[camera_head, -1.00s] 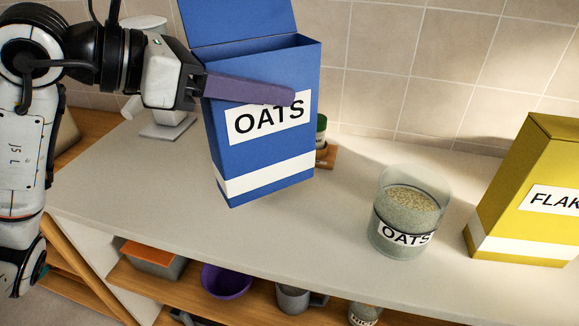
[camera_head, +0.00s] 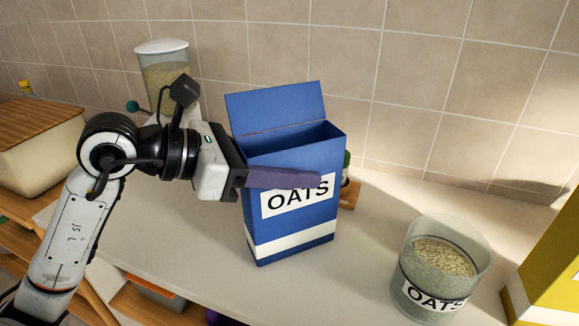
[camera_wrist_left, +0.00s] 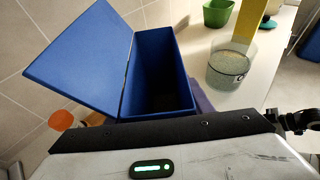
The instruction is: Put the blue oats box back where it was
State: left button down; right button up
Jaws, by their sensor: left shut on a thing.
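The blue oats box (camera_head: 292,219) stands upright over the pale counter, with its lid flap folded open at the back. My left gripper (camera_head: 300,174) comes in from the left and is shut on the box, one purple finger across its front above the OATS label. The other finger is hidden behind the box. I cannot tell whether the box's bottom touches the counter. The left wrist view looks down into the open box (camera_wrist_left: 160,65), whose inside is dark. My right gripper is not in view.
A glass jar of oats (camera_head: 440,272) stands right of the box, with a yellow box (camera_head: 548,265) at the right edge. A grain dispenser (camera_head: 165,68) stands behind my left arm. A small green-labelled jar (camera_head: 346,167) is partly hidden behind the box. Tiled wall lies behind.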

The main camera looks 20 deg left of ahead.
pick_arm(q)
jog(key=shift+f, duration=0.15)
jog(key=c, duration=0.9)
grip_release()
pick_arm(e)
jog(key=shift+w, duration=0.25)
pick_arm(q)
jog(key=b+v, duration=0.2)
jog(key=v, duration=1)
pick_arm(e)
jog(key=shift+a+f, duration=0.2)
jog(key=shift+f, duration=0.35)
